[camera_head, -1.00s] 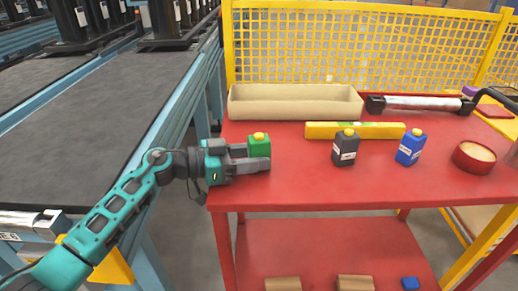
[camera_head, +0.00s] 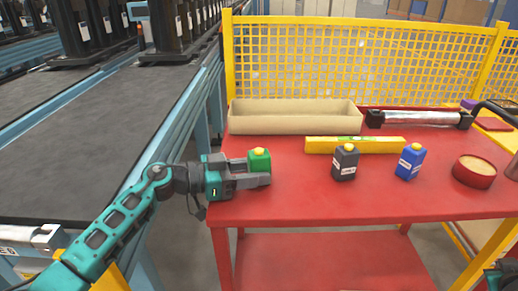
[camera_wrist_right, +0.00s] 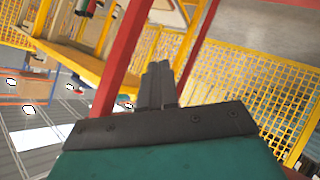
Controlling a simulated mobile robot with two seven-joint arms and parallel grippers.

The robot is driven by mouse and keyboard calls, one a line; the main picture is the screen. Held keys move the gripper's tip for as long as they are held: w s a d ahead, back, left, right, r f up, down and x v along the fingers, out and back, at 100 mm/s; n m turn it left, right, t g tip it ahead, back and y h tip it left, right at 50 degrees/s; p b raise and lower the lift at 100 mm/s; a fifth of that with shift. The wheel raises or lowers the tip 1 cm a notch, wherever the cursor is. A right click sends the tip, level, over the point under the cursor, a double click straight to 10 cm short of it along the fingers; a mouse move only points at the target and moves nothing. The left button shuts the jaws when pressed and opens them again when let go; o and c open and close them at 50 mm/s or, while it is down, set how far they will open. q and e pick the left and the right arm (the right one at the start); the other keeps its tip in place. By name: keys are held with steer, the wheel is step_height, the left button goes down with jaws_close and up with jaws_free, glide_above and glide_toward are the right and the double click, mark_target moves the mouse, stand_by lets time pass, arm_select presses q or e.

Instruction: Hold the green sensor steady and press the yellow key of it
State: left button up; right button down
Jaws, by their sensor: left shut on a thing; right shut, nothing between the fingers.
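The green sensor (camera_head: 260,164) with its yellow key (camera_head: 259,152) on top stands upright at the left end of the red table. My left gripper (camera_head: 258,172) reaches in from the left and is shut on the green sensor, with the fingers on its sides. My right gripper shows in the right wrist view (camera_wrist_right: 157,85) with its fingers together and nothing between them. It is away from the sensor; only a bit of the right arm (camera_head: 503,276) shows at the lower right of the head view.
A yellow mesh fence (camera_head: 360,60) rises behind. The table's front strip is clear.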

steer(key=d+r+m+g+h, duration=0.1)
steer(key=d+r+m+h, duration=0.5)
steer(key=d+r, duration=1.55)
step_height(320, 180, up, 21)
steer(key=w+d+m+g+h, duration=0.2)
steer(key=m, duration=0.9)
steer(key=w+a+f+n+t+y, duration=0.25)
steer(key=w+a+t+y, duration=0.25)
steer(key=w+a, duration=0.95)
steer(key=w+a+n+t+y, duration=0.15)
steer(key=w+a+y, duration=0.3)
steer(key=a, duration=0.75)
steer(key=w+a+n+t+y, duration=0.1)
steer(key=w+a+n+y, duration=0.3)
steer(key=a, duration=0.8)
steer(key=a+n+g+y, duration=0.25)
steer(key=a+y, duration=0.25)
steer(key=a, duration=1.5)
steer(key=s+a+f+n+g+y, duration=0.1)
steer(key=s+a, duration=0.4)
steer(key=a, duration=0.5)
steer(key=s+a+f+n+g+y, duration=0.2)
steer(key=s+a+n, duration=0.2)
steer(key=a, duration=0.7)
steer(key=shift+s+f+n+g, duration=0.2)
steer(key=shift+s+n+g, duration=0.15)
steer(key=shift+s, duration=0.3)
